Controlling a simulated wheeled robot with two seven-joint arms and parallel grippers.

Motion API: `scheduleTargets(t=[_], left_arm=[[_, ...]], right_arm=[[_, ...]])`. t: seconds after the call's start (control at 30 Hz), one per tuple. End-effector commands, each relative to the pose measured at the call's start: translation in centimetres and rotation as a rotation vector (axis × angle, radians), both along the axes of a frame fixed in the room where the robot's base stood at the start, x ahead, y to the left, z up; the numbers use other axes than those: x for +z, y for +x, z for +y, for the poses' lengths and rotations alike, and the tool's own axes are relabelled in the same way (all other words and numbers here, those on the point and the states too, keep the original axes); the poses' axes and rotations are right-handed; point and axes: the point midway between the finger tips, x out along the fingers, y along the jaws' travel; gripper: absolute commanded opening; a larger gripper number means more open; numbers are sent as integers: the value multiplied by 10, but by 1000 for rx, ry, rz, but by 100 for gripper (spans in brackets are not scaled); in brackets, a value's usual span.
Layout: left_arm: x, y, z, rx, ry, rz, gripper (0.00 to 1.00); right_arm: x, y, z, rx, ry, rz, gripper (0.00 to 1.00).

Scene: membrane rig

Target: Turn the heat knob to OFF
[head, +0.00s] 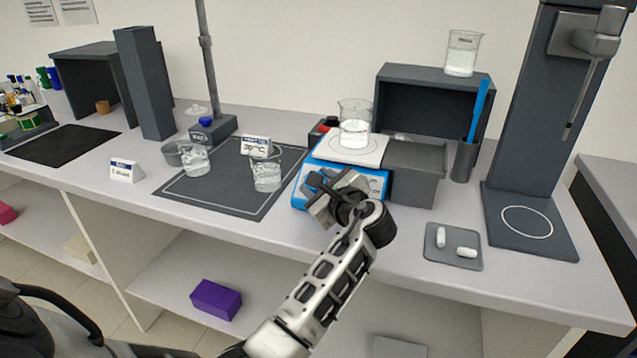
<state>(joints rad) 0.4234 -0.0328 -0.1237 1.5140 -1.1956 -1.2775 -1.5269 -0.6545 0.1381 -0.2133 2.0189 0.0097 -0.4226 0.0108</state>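The blue hot plate (375,181) with a white top stands on the bench, right of centre. A glass beaker (354,126) with clear liquid stands on its top. My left gripper (319,184) is at the left part of the hot plate's front face, with its fingers pointing at that face. The heat knob cannot be made out; the gripper covers that part of the front. Whether the fingers touch or hold anything there, and how far apart they are, is not clear. My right gripper is not in view.
A dark mat (222,200) left of the hot plate holds two beakers and a small sign (256,146). A grey box (412,172) stands close on the hot plate's right. A small tray (452,261) with two white pieces lies further right. The bench front edge lies below my gripper.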

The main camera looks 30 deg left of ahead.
Motion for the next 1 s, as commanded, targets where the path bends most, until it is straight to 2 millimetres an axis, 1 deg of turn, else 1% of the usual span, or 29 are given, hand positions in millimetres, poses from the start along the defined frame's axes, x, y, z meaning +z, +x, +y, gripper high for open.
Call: scheduleTargets(t=[0.07,0.1,0.13,0.17,0.4,0.5,0.57,0.83,1.0], left_arm=[[-1,0,0,1,-4,1,18],[-1,0,0,1,-4,1,49],[-1,0,0,0,-4,1,58],[-1,0,0,0,-4,1,63],[-1,0,0,0,-2,1,63],[0,-2,-4,-1,-3,0,63],[1,-5,-10,-3,-3,0,63],[10,-28,-47,-3,-5,1,63],[14,-37,-61,-2,-4,1,63]], right_arm=[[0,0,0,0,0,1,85],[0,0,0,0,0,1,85],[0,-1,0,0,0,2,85],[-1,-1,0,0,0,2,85],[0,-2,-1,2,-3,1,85],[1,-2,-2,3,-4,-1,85],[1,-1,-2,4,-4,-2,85],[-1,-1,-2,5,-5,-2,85],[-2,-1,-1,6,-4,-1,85]])
